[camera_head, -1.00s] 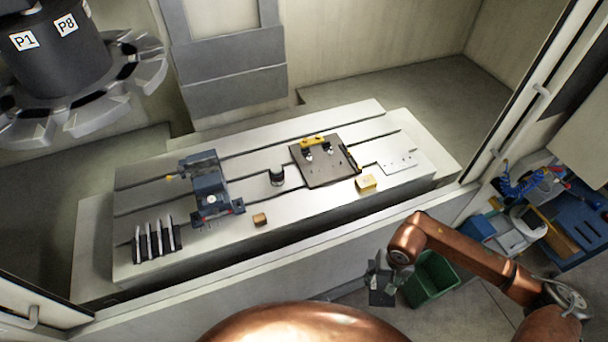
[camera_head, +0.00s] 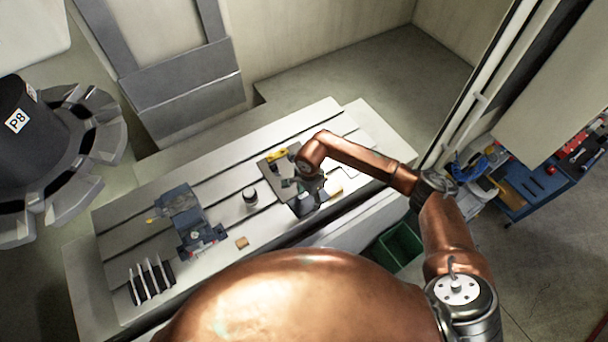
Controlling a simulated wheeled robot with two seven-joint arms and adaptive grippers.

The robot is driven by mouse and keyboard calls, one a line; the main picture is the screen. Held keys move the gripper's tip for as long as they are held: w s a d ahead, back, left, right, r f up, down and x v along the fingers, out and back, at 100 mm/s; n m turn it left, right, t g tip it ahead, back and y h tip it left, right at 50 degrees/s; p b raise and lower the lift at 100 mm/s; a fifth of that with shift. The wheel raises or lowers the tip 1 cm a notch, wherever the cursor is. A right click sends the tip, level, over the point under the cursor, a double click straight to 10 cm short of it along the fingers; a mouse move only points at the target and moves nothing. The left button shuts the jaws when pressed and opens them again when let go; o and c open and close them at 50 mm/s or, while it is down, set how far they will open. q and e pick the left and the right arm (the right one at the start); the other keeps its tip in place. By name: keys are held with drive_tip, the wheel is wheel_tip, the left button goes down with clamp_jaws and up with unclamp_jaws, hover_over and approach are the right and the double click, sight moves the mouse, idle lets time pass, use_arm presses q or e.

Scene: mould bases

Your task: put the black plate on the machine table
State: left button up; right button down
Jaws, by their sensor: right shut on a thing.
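The machine table (camera_head: 222,160) is a light slotted table inside the enclosure. My right gripper (camera_head: 306,192) is over its front right part, pointing down. It is shut on a small dark piece (camera_head: 303,208), which looks like the black plate and is partly hidden by the gripper. I cannot tell whether this piece touches the table. A brown-black fixture plate (camera_head: 270,172) with a yellow bar (camera_head: 277,156) lies just behind the gripper, partly covered by my right arm. My left gripper is not in view.
A blue-grey vise (camera_head: 185,215), a dark round part (camera_head: 250,196), a small tan block (camera_head: 242,242) and several upright dark plates (camera_head: 150,281) stand on the table. A tool carousel (camera_head: 65,150) is at left. A green bin (camera_head: 400,245) is on the floor.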

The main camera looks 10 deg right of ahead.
sight(306, 202)
drive_tip(key=shift+w+a+r+m, duration=0.35)
drive_tip(key=shift+w+r+m, duration=0.15)
drive_tip(key=shift+w, duration=0.1)
drive_tip(key=shift+f, duration=1.2)
drive_tip(key=shift+f+b, duration=1.05)
drive_tip(key=shift+f, duration=1.15)
drive_tip(key=shift+f+b, duration=0.6)
drive_tip(key=shift+b, duration=0.1)
drive_tip(key=c, duration=0.6)
unclamp_jaws()
wheel_tip(306, 202, up, 12)
